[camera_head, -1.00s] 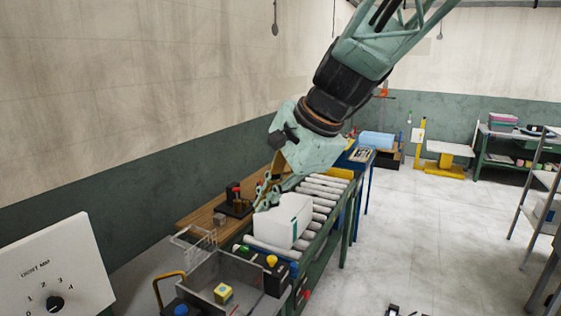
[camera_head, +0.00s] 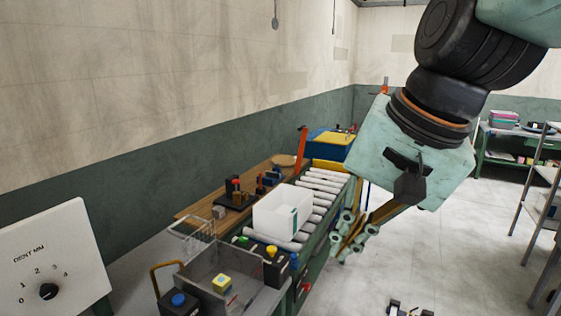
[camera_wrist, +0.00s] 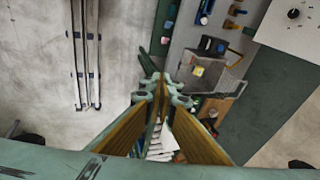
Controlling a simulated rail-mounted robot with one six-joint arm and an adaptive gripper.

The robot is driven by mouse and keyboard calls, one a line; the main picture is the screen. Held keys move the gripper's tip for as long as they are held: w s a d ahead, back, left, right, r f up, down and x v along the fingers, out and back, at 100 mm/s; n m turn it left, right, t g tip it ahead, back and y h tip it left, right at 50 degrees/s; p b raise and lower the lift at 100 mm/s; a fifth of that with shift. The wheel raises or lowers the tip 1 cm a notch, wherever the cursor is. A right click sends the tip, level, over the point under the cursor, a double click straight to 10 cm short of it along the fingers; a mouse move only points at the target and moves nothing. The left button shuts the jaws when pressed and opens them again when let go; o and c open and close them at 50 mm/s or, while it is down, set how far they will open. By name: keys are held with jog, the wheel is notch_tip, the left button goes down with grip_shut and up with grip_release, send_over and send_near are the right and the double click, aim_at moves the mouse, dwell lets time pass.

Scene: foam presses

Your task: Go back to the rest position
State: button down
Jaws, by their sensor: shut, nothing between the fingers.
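My gripper (camera_head: 350,240) hangs in the air at the right of the roller conveyor in the head view, its fingers pointing down and to the left. The fingers are together and hold nothing. In the wrist view my gripper (camera_wrist: 164,92) shows its closed tips above the conveyor side. The wrist view shows part of a white thing (camera_wrist: 165,140) between the fingers' lengths, mostly hidden.
A grey metal bin (camera_head: 215,265) with a yellow-topped cube (camera_head: 222,284) stands at the conveyor's near end. A wooden bench (camera_head: 200,208) with small fixtures runs along the left. A dial panel (camera_head: 50,265) is at the lower left. The floor (camera_head: 430,250) at the right is mostly clear.

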jog(key=s+d+f+n+h+b, duration=0.1)
jog(key=s+d+f+n+b, duration=0.1)
jog(key=s+d, duration=0.3)
jog(key=s+d+f+n+h+b, duration=0.1)
jog(key=s+d+f+n, duration=0.2)
jog(key=s, duration=0.7)
jog(key=d+f, duration=0.1)
jog(key=d, duration=0.1)
jog(key=shift+s+d+f+h+b, duration=0.3)
jog(key=shift+s+d+f+b, duration=0.05)
jog(key=shift+s+f+b, duration=0.05)
jog(key=shift+a+r, duration=0.1)
